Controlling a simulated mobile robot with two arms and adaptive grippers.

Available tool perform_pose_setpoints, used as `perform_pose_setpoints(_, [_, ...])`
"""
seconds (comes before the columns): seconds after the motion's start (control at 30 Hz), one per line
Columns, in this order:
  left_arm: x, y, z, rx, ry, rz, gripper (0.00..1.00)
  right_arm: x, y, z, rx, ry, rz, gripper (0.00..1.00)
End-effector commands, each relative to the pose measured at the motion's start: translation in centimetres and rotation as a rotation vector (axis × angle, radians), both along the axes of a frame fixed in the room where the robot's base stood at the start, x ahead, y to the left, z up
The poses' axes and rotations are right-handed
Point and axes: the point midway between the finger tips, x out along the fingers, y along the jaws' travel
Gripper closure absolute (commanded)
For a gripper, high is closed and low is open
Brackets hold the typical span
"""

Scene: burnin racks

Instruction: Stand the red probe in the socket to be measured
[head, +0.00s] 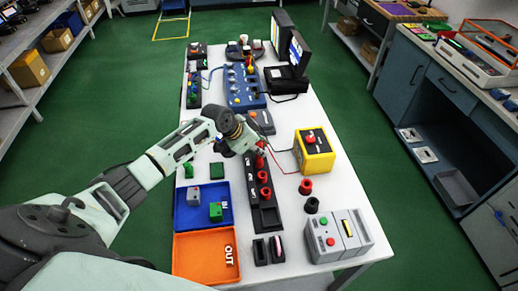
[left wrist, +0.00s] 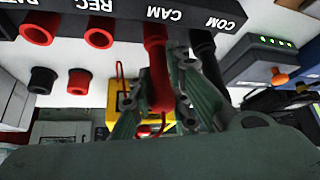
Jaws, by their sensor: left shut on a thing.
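My left gripper (head: 258,148) is at the far end of the black socket strip (head: 252,190). In the left wrist view my left gripper (left wrist: 160,105) is shut on the red probe (left wrist: 158,85), with a finger on each side. The probe lines up with the red collar (left wrist: 153,30) under the CAM label. I cannot tell whether its tip is inside. Red collars of the REC (left wrist: 100,32) and neighbouring (left wrist: 40,28) sockets stand beside it. The COM side shows a black piece (left wrist: 203,45). The yellow meter (head: 316,160) stands to the right. My right gripper is out of view.
Loose red (head: 306,187) and black (head: 312,205) holders stand by the meter. A grey box with buttons (head: 338,240) is at the near right. Blue (head: 181,218) and orange (head: 200,262) trays lie left of the strip. A thin red wire runs from the meter.

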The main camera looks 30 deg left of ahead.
Motion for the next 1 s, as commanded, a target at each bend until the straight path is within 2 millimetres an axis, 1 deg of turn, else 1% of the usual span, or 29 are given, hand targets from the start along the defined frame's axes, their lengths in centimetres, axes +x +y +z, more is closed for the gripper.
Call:
perform_pose_setpoints(0.03, [0.0, 0.0, 0.0, -0.001, -0.001, 0.0, 0.82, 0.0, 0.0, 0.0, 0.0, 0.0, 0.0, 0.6])
perform_pose_setpoints(0.27, [0.0, 0.0, 0.0, -0.001, -0.001, 0.0, 0.62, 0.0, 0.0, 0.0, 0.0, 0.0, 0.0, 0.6])
perform_pose_setpoints(0.53, [0.0, 0.0, 0.0, 0.0, 0.0, 0.0, 0.62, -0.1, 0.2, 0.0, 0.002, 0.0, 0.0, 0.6])
perform_pose_setpoints(0.63, [-0.1, 0.1, 0.4, 0.001, -0.002, 0.0, 0.62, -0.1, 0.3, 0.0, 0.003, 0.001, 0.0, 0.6])
perform_pose_setpoints(0.77, [-0.8, 0.7, 1.7, 0.001, -0.003, 0.0, 0.62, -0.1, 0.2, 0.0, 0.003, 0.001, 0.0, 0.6])
perform_pose_setpoints(1.0, [-3.2, 2.2, 6.0, 0.004, -0.003, 0.0, 0.62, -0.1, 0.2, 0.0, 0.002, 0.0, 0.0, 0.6])
